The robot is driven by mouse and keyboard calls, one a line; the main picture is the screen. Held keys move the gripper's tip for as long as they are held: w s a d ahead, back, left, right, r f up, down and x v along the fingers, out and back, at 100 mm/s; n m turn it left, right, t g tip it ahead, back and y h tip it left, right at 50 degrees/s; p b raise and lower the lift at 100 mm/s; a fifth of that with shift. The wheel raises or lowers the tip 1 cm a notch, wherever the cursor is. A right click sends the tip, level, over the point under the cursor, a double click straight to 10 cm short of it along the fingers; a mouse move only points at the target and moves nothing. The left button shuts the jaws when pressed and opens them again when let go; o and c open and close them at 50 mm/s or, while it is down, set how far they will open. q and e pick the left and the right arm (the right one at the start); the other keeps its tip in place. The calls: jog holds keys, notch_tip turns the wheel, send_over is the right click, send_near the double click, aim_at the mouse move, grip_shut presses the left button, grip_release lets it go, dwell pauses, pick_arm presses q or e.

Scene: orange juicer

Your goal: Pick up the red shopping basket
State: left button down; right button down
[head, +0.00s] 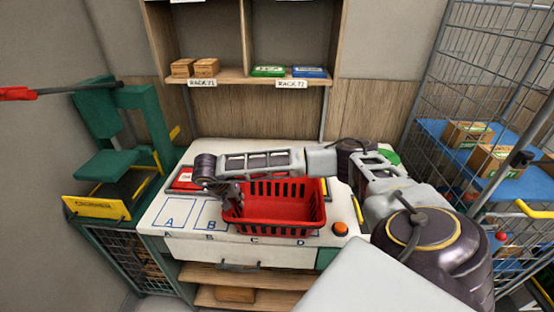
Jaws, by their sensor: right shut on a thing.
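The red shopping basket (275,215) sits on or just above the white worktop, over its marked squares; I cannot tell whether it touches. It is empty as far as I see, and my arm hides part of its back rim. My right arm reaches in from the right across the back of the basket. My right gripper (232,198) points down at the basket's left end and is shut on its rim there; the fingertips are partly hidden. My left gripper is not in view.
A green press (112,140) with a red-tipped lever stands at the left. A wooden shelf (232,76) with small boxes is behind. A wire cage trolley (470,110) with blue shelves stands at the right.

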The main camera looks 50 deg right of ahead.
dwell(0.4)
jog(key=shift+r+b, duration=0.85)
jog(key=shift+r, duration=4.2)
